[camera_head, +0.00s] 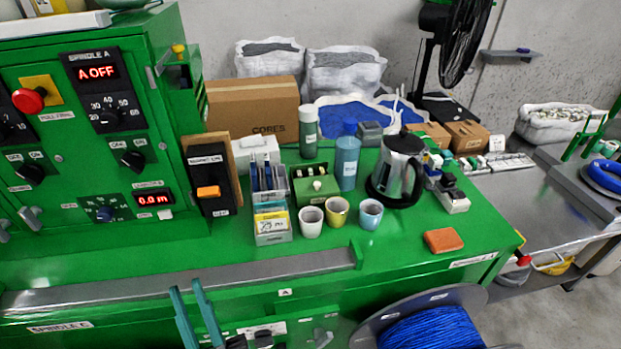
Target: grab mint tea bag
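I cannot pick out a mint tea bag for certain. A small open green box (309,195) stands on the green bench behind the cups, with small pale items inside that are too small to identify. Left of it is a clear-and-grey holder (272,239) with a yellow label and upright blue items.
A steel kettle (398,170) stands on the right, with a blue bottle (347,163) and a green bottle (308,133) behind the cups. An orange block (443,241) lies near the front right. Two teal bars (207,313) rise at the bottom edge. The front bench strip is clear.

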